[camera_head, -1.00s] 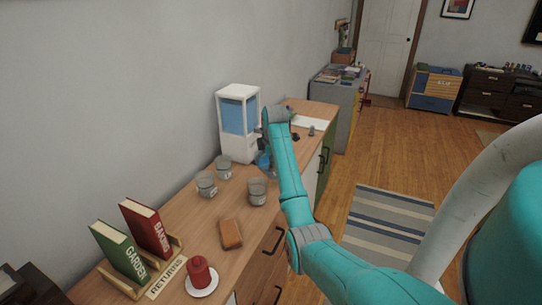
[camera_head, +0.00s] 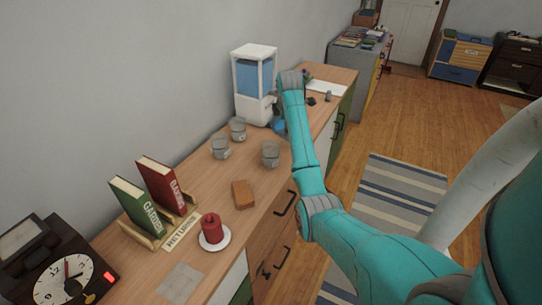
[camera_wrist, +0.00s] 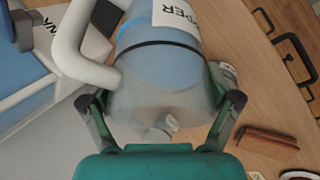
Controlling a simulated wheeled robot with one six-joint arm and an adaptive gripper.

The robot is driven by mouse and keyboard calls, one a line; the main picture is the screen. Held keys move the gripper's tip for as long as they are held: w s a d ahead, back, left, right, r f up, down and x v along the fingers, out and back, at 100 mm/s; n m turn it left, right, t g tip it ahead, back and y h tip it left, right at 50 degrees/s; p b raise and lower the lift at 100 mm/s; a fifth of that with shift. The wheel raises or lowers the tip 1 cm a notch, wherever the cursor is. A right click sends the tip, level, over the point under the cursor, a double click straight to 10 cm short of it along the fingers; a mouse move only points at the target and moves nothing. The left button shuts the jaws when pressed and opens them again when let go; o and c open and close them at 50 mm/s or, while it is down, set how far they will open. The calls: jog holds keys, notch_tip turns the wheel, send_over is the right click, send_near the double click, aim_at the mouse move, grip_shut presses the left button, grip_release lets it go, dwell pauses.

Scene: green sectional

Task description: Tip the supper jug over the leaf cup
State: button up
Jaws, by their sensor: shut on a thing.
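The supper jug fills the top middle of the wrist view (camera_wrist: 160,65), a blue and grey vessel with a white label ending in "PER" and a pale handle at left. My gripper (camera_wrist: 160,108) is shut on it, a finger on each side. In the head view my arm mostly hides the jug; a bit of blue (camera_head: 279,127) shows beside the wrist. Three small grey labelled cups stand on the counter: rear (camera_head: 238,129), left (camera_head: 220,148) and right (camera_head: 270,154). Their labels are too small to tell which is the leaf cup.
A white dispenser with a blue tank (camera_head: 254,82) stands by the wall behind the cups. The wooden counter (camera_head: 203,183) has bare room between.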

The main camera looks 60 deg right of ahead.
jog(key=shift+a+r+h, duration=0.1)
jog(key=shift+h, duration=0.4)
jog(key=shift+w, duration=0.1)
jog(key=shift+a+h, duration=0.15)
jog(key=shift+h, duration=0.25)
jog(key=shift+r, duration=0.1)
jog(key=shift+r+h, duration=0.2)
jog(key=shift+h, duration=0.2)
jog(key=shift+r, duration=0.1)
jog(key=shift+r+h, duration=0.2)
jog(key=shift+h, duration=0.3)
